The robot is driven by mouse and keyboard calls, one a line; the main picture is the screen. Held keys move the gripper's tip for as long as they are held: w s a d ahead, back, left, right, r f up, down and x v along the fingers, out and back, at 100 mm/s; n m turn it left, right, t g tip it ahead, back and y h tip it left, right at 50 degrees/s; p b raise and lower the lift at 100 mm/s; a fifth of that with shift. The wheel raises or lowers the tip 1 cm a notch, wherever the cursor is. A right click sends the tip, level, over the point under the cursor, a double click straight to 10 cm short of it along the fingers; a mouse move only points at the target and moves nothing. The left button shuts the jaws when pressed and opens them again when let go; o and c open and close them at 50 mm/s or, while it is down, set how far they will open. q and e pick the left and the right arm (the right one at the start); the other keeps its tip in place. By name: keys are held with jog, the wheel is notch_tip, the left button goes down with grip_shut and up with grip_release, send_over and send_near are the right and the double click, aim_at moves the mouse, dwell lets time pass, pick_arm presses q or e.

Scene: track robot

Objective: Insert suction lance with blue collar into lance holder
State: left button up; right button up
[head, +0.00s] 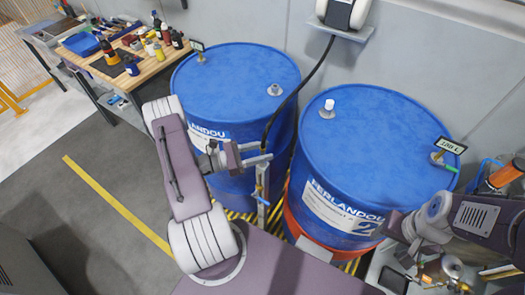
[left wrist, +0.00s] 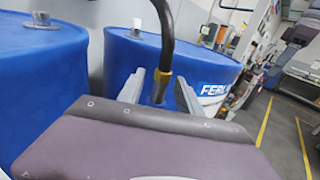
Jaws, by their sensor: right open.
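The suction lance hangs upright in front of the gap between two blue drums, its black hose (head: 298,92) rising to a wall unit. A grey upright piece (head: 262,212) with small orange and blue parts shows below my left gripper; I cannot tell lance from holder there. My left gripper (head: 264,152) is at the lance's upper end. In the left wrist view its fingers (left wrist: 160,88) stand apart on both sides of the lance top, which has a yellow band (left wrist: 159,76), with gaps visible. My right gripper (head: 397,229) is open by the right drum's front, its fingers unclear.
The left drum (head: 235,75) and right drum (head: 375,130) stand close together, with bungs and small fittings on top. A 200 L sign (head: 450,145) stands on the right drum. A wooden workbench (head: 140,70) with bottles is at upper left. Grey floor (head: 70,150) is clear at left.

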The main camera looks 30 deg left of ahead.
pick_arm(q)
jog(key=b+v, duration=0.3)
jog(key=v, duration=0.6)
dwell(0.5)
